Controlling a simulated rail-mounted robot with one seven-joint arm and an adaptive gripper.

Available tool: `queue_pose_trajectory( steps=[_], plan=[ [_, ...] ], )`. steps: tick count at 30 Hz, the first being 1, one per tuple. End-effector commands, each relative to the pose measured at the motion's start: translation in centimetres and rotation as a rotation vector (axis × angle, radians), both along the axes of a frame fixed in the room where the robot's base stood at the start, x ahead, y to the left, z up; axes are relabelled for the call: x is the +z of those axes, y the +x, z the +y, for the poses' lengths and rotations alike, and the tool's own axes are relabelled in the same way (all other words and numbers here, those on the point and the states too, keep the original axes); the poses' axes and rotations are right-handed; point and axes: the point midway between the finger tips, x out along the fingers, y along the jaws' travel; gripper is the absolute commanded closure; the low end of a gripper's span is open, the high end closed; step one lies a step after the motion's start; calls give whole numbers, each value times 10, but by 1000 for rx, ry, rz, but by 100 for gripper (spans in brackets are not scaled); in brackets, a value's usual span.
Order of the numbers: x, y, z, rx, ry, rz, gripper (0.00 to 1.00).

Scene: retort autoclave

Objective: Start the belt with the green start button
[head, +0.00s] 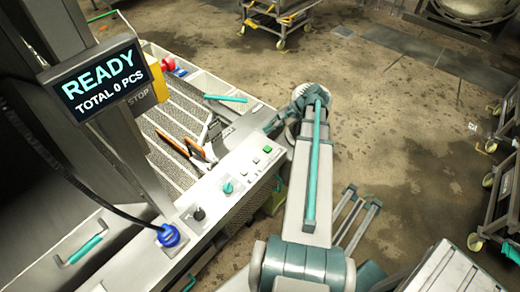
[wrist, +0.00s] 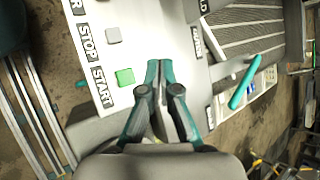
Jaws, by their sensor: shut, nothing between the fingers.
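The green start button (wrist: 125,77) sits on a pale control panel beside the label START in the wrist view. It also shows in the head view (head: 267,149) near the panel's far end. A grey stop button (wrist: 113,36) is beside it, by the label STOP. My gripper (wrist: 160,65) is shut and empty. In the wrist view its fingertips are to the right of the green button and appear apart from it. In the head view my arm reaches along the right of the panel and the fingertips are not clearly seen.
A display (head: 97,78) reads READY, TOTAL 0 PCS. The panel also carries a teal knob (head: 228,188), a black knob (head: 199,214) and a blue round control (head: 168,235). A mesh belt (head: 165,125) lies behind it. A red button (head: 167,64) on a yellow box stands farther back.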

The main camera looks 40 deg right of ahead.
Motion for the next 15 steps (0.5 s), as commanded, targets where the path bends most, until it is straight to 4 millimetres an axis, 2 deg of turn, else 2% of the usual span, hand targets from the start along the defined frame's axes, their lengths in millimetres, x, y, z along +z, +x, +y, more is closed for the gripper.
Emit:
queue_pose_trajectory(
  steps=[15],
  plan=[
    [-5,0,0,1,0,1,100]
  ],
)
